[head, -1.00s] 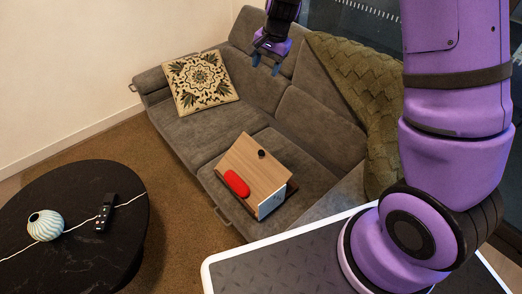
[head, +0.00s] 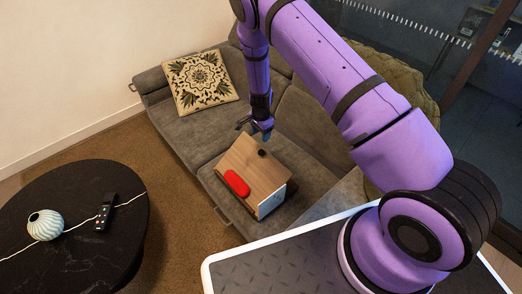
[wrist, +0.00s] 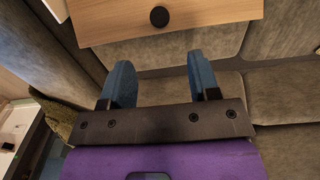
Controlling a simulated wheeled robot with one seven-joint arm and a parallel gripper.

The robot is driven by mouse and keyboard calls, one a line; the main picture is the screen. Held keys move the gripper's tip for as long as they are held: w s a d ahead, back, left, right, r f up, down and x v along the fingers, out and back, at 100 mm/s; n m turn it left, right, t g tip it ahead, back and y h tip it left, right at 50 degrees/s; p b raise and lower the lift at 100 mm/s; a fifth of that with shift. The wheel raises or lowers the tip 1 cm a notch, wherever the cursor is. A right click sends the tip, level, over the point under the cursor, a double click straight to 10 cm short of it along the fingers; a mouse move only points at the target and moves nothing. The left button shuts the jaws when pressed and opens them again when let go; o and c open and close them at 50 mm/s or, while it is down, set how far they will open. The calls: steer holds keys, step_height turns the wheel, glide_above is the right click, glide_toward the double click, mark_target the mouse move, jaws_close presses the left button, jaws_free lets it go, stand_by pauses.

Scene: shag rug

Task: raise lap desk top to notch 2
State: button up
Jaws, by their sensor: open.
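The lap desk sits on the grey sofa seat, its wooden top (head: 262,177) tilted over a pale side panel (head: 271,202). A black knob (head: 262,153) is near the top's upper edge, and a red oblong item (head: 237,183) lies along its lower left edge. My gripper (head: 255,134) is open and empty, just above the upper edge of the top. In the wrist view my gripper's blue fingers (wrist: 153,85) are apart, with the wooden top (wrist: 200,14) and knob (wrist: 159,16) beyond them. The notches are hidden.
The sofa (head: 205,145) holds a patterned cushion (head: 200,82) at the left and a green knitted throw (head: 405,85) over its back. A dark oval table (head: 75,215) bears a striped vase (head: 45,225) and a black remote (head: 105,212).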

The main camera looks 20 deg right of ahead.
mark_target(261, 151)
step_height(261, 151, down, 11)
stand_by(0.6)
jaws_close()
steer(key=shift+s+a+r, duration=0.25)
steer(key=shift+a+r, duration=0.4)
jaws_free()
step_height(261, 151, up, 11)
stand_by(0.4)
